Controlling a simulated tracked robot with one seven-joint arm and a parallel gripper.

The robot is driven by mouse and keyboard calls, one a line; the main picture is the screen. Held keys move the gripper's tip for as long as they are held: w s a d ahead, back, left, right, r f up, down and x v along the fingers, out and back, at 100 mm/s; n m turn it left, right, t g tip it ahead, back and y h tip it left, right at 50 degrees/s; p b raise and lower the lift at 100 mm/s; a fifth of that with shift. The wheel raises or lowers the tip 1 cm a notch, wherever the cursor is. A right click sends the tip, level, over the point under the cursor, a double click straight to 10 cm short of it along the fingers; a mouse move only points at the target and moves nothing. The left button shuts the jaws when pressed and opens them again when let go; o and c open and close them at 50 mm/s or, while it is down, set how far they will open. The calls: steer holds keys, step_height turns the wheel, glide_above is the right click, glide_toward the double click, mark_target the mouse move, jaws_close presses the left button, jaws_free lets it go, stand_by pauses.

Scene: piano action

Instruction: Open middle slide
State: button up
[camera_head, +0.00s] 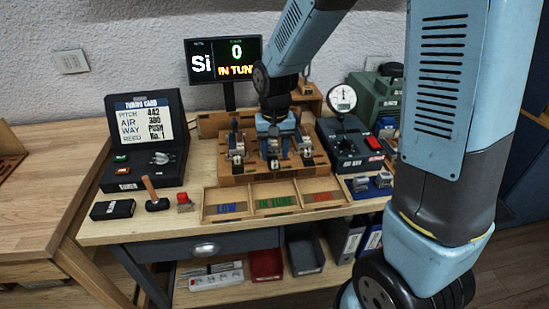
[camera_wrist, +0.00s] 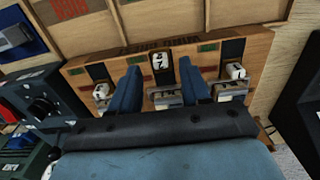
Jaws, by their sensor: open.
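The wooden action block (camera_head: 262,178) stands on the bench with a row of three metal slides. The middle slide (camera_wrist: 165,98) has a white key piece marked 2 (camera_wrist: 160,62) near it in the wrist view. My gripper (camera_wrist: 158,70) is open, with its dark blue fingers on either side of this middle unit; I cannot tell whether they touch it. In the head view my gripper (camera_head: 274,135) comes down over the block's middle and hides much of the middle slide. The left slide (camera_head: 236,146) and right slide (camera_head: 304,146) stand at either side.
A three-part tray (camera_head: 262,216) lies in front of the block. A dial gauge (camera_head: 342,98) on a black box stands at the right, and a tuning card case (camera_head: 145,130) at the left. A display (camera_head: 222,60) reading "IN TUNE" stands behind.

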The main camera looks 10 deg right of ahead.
step_height(320, 180, up, 10)
steer(key=shift+r, duration=0.25)
stand_by(0.4)
steer(key=s+d+r+t, duration=0.2)
steer(key=s+d+r, duration=0.3)
steer(key=s+d, duration=0.3)
steer(key=s+d+r+t, duration=0.3)
steer(key=s+d+r, duration=0.2)
steer(key=s+d, duration=0.3)
steer(key=shift+s+d+r+t, duration=0.2)
steer(key=shift+s+r+t, duration=0.1)
steer(key=shift+s, duration=0.2)
